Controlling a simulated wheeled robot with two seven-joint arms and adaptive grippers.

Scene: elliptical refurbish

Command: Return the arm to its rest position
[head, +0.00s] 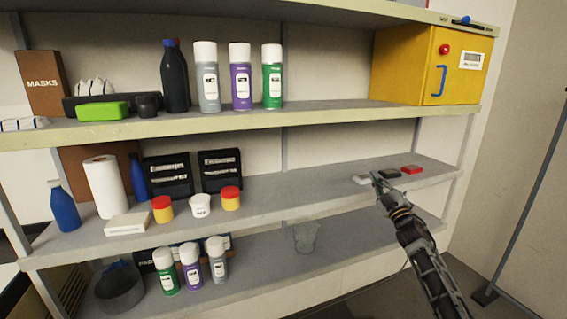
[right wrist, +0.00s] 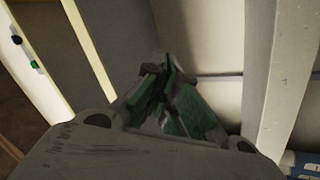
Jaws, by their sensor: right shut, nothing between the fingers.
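My right arm comes in from the lower right of the head view. Its gripper (head: 378,181) is at the front edge of the middle shelf, close to a light grey block (head: 362,179). In the right wrist view the gripper (right wrist: 168,62) has its fingers together at the tips with nothing between them. I cannot tell from the head view whether the fingertips touch the grey block. My left gripper is not in view.
The middle shelf (head: 300,194) also holds a black block (head: 390,173) and a red block (head: 411,169) beside the gripper. A yellow box (head: 405,65) stands on the shelf above. A clear cup (head: 305,237) stands on the lower shelf. Free floor lies to the right.

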